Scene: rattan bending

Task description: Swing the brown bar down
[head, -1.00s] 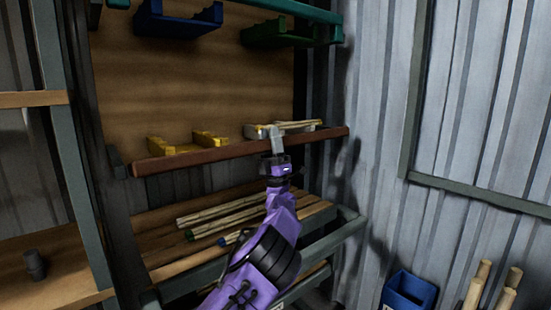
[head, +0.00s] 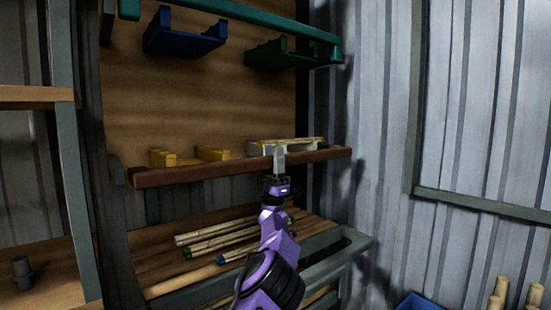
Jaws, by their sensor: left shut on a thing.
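The brown bar (head: 205,173) runs nearly level across the front of the rack, below the yellow bracket (head: 187,157) and the white bracket (head: 261,148). My left gripper (head: 279,160) is at the bar's right half, with its grey fingers in front of and over the bar. It is shut on the bar; the exact contact is partly hidden by the fingers. My right gripper is not in view.
Above are a teal bar (head: 230,12), a blue bracket (head: 186,34) and a green bracket (head: 285,55). Several poles (head: 215,236) lie on the lower shelf. A blue bin (head: 420,303) and upright poles (head: 500,288) stand at lower right by the corrugated wall.

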